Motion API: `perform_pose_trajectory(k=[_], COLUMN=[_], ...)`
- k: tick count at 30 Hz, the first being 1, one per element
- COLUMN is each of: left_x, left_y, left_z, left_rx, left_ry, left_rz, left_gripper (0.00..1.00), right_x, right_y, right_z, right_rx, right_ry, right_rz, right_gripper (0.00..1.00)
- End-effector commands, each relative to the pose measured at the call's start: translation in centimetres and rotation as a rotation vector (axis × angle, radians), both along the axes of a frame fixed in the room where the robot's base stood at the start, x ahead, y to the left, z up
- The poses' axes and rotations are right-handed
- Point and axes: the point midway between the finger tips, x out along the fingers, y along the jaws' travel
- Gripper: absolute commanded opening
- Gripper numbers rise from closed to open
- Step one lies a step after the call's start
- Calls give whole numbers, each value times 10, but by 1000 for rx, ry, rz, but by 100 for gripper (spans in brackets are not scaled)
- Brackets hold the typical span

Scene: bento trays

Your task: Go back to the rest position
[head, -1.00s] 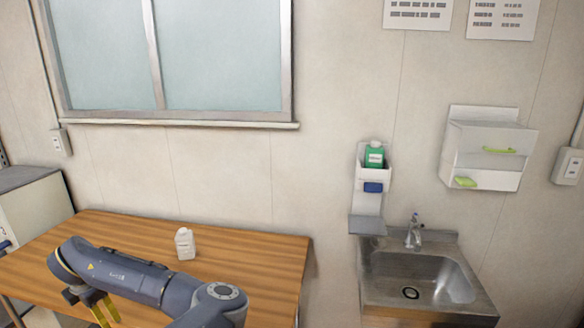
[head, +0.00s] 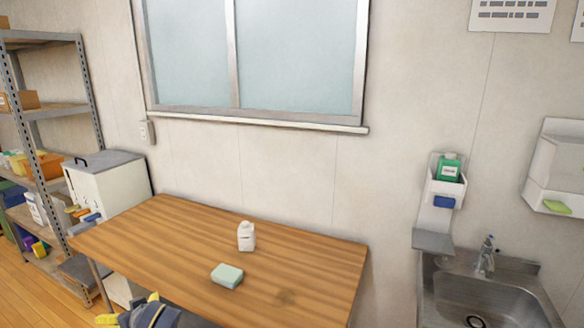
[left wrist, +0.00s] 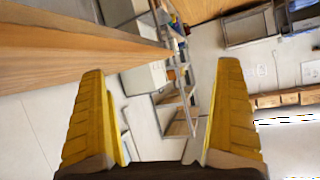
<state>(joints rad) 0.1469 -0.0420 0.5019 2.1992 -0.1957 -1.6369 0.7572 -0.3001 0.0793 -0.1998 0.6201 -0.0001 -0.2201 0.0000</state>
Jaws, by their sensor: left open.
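My left gripper (head: 128,311) shows only in part at the bottom edge of the head view, in front of the near left side of the wooden table. In the left wrist view the yellow fingers of my left gripper (left wrist: 160,75) stand wide apart with nothing between them. A white bottle (head: 246,236) stands upright on the table, and a pale green block (head: 227,276) lies in front of it. My right gripper is not in view.
The wooden table (head: 180,232) is mostly bare; its edge (left wrist: 80,75) shows close in the left wrist view. A white cabinet (head: 112,192) and a loaded shelf rack (head: 58,113) stand at left. A sink (head: 490,303) is at right.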

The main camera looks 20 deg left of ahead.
Motion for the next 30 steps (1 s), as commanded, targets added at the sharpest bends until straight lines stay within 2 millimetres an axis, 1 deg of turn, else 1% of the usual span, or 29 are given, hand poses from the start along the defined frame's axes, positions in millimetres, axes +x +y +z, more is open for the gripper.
perform_pose_trajectory(k=[1, 5, 8, 12, 15, 18, 21, 30], left_x=[-5, -15, -27, -52, -70, -85, -100, -141], left_y=[-12, -50, -83, -132, -161, -184, -202, -248], left_z=[-8, -29, -48, -77, -93, -104, -113, -133], left_rx=[36, 115, 166, 223, 249, 265, 276, 293], left_ry=[69, 237, 362, 526, 611, 671, 718, 822], left_rz=[-74, -275, -435, -661, -791, -891, -973, -1177], left_gripper=[100, 100, 100, 100, 100, 100, 100, 100], right_x=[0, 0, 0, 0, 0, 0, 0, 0], right_y=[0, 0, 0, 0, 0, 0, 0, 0], right_z=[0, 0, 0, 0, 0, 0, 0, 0], right_rx=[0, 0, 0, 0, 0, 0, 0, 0], right_ry=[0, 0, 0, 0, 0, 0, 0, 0], right_rz=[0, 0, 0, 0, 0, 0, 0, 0], right_gripper=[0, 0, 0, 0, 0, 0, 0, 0])
